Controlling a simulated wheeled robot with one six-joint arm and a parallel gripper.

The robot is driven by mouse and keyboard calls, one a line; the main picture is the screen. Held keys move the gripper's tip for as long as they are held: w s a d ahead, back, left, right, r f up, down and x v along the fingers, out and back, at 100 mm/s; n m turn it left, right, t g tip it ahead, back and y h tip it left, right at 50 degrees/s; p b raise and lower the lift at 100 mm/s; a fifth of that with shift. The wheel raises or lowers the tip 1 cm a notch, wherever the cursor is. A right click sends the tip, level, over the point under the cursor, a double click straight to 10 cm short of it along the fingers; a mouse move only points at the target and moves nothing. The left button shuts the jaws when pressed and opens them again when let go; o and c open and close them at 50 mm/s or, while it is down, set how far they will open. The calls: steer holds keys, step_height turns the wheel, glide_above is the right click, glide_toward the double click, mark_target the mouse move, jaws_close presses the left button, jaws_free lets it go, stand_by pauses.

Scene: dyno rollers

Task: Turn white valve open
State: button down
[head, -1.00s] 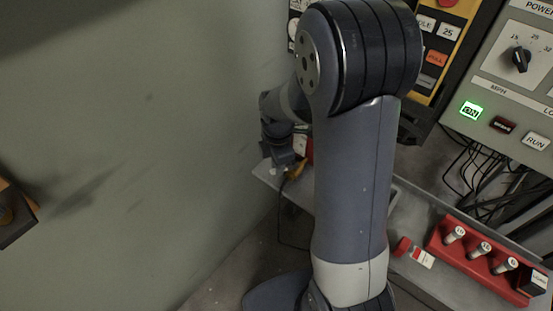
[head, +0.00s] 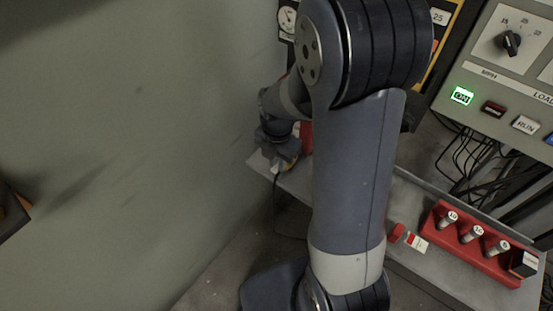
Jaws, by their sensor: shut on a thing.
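My gripper (head: 281,160) is at the far left end of the grey bench, beside the wall, and points down. It looks shut on a small pale piece at its tips, which I take to be the white valve (head: 274,168). Most of the valve is hidden by the jaws and is too small to tell its angle. A yellow-orange bit (head: 293,166) shows just right of the jaws. My arm covers the middle of the view.
A red holder (head: 470,245) with several numbered pegs stands on the grey bench (head: 415,190) at right. A small red and white block (head: 408,237) lies left of it. A control panel with a lit green ON button (head: 462,95) is above. Black cables hang below it.

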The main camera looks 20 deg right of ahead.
stand_by(0.3)
steer(key=c, duration=1.3)
jaws_free()
steer(key=shift+c, duration=0.2)
step_height(320, 180, up, 11)
steer(key=p, duration=0.1)
steer(key=shift+f, duration=0.2)
step_height(320, 180, down, 11)
steer(key=shift+r+b, duration=0.1)
steer(key=shift+b, duration=0.4)
steer(key=shift+r, duration=0.1)
